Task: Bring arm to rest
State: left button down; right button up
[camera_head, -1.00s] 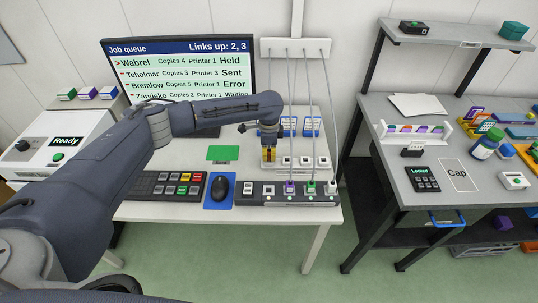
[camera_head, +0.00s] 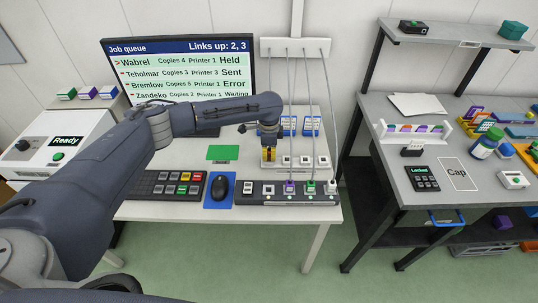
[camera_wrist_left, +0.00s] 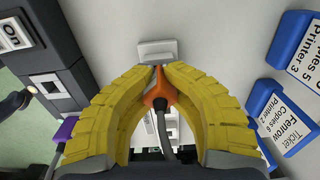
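My left arm reaches across the desk from the left. In the head view its gripper (camera_head: 268,156) points down over the row of white sockets (camera_head: 305,162) behind the dark switch strip. In the left wrist view the yellow fingers (camera_wrist_left: 160,72) are closed around an orange plug (camera_wrist_left: 158,92), with a grey cable (camera_wrist_left: 164,130) running back between them. A pale socket block (camera_wrist_left: 157,50) lies just past the fingertips; I cannot tell whether the plug is seated in it. My right gripper is not in view.
Grey cables hang from a white wall bracket (camera_head: 296,46) beside the gripper. A purple plug (camera_head: 290,187) and a green plug (camera_head: 311,187) sit on the switch strip (camera_head: 257,196). Blue-framed cards (camera_head: 311,126) stand behind. A monitor (camera_head: 180,70), keypad (camera_head: 165,187) and mouse (camera_head: 220,187) are close by.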

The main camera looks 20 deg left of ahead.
pick_arm(q)
jog(key=shift+s+a+f, duration=0.1)
jog(key=shift+s+f, duration=0.15)
jog(key=shift+f, duration=0.35)
jog(key=c, duration=1.8)
grip_release()
jog(key=o, duration=1)
jog(key=shift+w+r, duration=0.2)
jog(key=shift+r, duration=4)
grip_shut()
